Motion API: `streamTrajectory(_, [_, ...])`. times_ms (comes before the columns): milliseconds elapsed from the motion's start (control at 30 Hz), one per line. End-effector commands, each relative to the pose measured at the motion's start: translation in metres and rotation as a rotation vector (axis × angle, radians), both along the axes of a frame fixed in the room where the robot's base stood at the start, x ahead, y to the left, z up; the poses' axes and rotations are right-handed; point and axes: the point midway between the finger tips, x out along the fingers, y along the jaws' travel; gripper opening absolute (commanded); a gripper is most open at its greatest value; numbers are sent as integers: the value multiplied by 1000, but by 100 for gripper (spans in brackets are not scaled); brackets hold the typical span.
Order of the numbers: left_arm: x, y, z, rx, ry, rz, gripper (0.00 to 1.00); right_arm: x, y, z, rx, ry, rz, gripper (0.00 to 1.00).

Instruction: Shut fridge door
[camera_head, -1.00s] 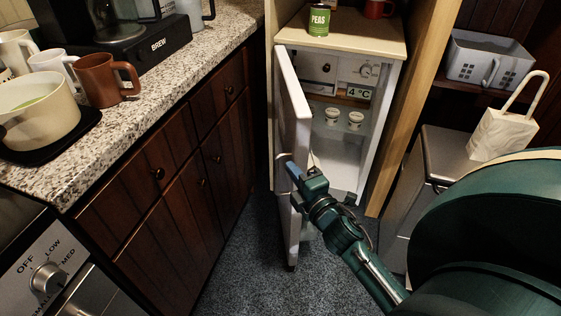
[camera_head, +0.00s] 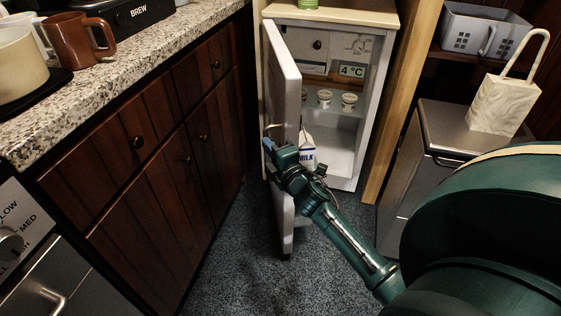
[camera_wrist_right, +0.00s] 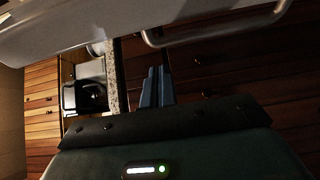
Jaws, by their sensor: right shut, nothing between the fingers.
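The small white fridge (camera_head: 384,75) stands in a wooden niche, with its shelves, cups and a milk carton (camera_head: 307,155) in view. Its white door (camera_head: 285,85) is hinged on the left and stands wide open toward me. My right gripper (camera_head: 268,146) is shut and empty at the door's free edge, close to the door handle (camera_head: 272,128). I cannot tell whether it touches the door. In the right wrist view my blue fingers (camera_wrist_right: 157,84) are together, below the pale door (camera_wrist_right: 100,25) and its bar handle (camera_wrist_right: 215,32). My left gripper is not in view.
A granite counter (camera_head: 130,60) over dark wooden cabinets (camera_head: 150,175) runs along the left. A grey bin (camera_head: 450,135) with a pale bag (camera_head: 504,105) on it stands at the right. The carpet (camera_head: 235,270) before the fridge is clear.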

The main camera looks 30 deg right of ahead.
Motion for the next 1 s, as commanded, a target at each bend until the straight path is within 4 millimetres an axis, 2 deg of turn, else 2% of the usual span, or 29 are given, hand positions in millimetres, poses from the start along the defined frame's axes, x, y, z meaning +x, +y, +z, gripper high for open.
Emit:
streamTrajectory(33, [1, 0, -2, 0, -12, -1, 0, 11, -1, 0, -1, -2, 1, 0])
streamTrajectory(67, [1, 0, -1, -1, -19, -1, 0, 14, -3, -1, -2, -1, 0, 0])
streamTrajectory(133, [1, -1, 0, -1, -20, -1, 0, 4, -16, -2, -6, 5, -1, 0])
streamTrajectory(300, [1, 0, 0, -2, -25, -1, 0, -4, -32, -1, -2, 2, 1, 0])
streamTrajectory(833, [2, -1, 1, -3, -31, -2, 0, -7, -39, 0, -1, 1, 3, 0])
streamTrajectory(1000, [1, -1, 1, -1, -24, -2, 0, -11, -48, 0, -5, 3, 20, 0])
